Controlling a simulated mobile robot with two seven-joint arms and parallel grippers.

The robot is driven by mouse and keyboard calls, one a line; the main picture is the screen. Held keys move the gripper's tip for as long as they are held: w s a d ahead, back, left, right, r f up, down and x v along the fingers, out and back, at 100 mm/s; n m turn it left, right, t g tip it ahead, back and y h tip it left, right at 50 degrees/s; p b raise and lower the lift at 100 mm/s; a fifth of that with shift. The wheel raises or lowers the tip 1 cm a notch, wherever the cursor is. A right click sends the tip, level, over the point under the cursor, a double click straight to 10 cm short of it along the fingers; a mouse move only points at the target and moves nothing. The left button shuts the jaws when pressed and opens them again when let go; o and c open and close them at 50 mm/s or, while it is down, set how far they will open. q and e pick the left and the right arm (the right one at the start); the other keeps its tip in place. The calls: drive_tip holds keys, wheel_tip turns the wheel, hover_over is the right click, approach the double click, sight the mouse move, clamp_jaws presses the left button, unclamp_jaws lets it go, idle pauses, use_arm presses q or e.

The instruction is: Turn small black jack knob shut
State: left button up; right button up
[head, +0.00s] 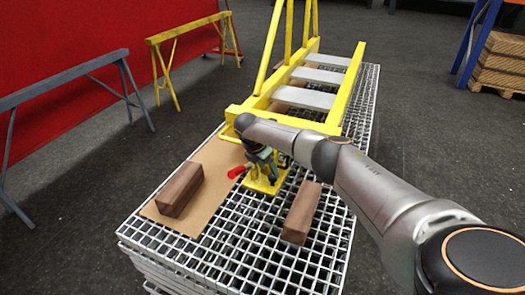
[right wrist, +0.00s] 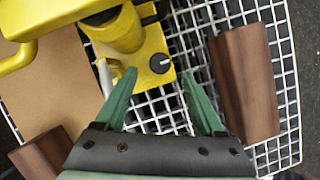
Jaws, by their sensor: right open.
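The small black knob (right wrist: 160,63) sits on the yellow base of the jack (right wrist: 128,35) in the right wrist view. A light pointer mark shows on the knob. My right gripper (right wrist: 159,76) is open, its two green fingers apart and pointing at the jack. The knob lies between the lines of the fingertips, just ahead of them; I cannot tell if either finger touches the jack. In the head view the yellow jack (head: 264,186) stands on the grating, partly hidden by my right gripper (head: 266,164) and arm. The knob cannot be made out there. My left gripper is not in view.
A red handle (head: 237,171) sticks out left of the jack. Brown wooden blocks lie left (head: 180,190) and right (head: 302,212) of it. Cardboard (head: 213,160) covers part of the white grating (head: 255,245). A yellow ladder-like frame (head: 347,90) stands behind.

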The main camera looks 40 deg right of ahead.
drive_tip(key=p+v, duration=0.1)
drive_tip(key=v, duration=0.6)
drive_tip(key=shift+r, duration=0.3)
